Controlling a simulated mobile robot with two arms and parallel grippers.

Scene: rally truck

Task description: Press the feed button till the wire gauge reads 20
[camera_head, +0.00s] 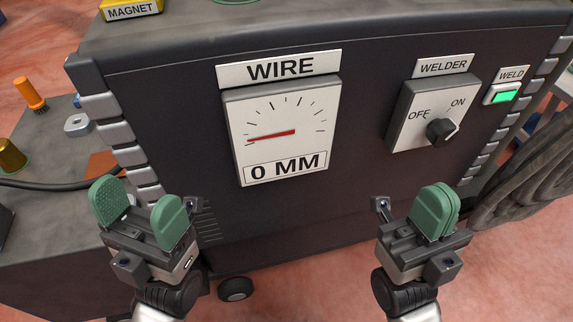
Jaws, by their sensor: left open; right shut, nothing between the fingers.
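The wire gauge (283,128) is a white dial plate under a WIRE sign on the front of a dark machine. Its red needle points left to the low end, and the readout says 0 MM. I see no button labelled feed in this view. My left gripper (139,210) is open and empty, below and left of the gauge. My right gripper (436,212) is shut with its green pads together and nothing between them, below the welder switch panel. Neither gripper visibly touches the gauge.
The welder switch (440,131) has a dark knob with OFF and ON marks. A green WELD indicator (504,96) is at its right. A yellow MAGNET label (131,9) is at top left. An orange-handled tool (30,93) stands on the left surface. Grey hoses (530,180) hang at right.

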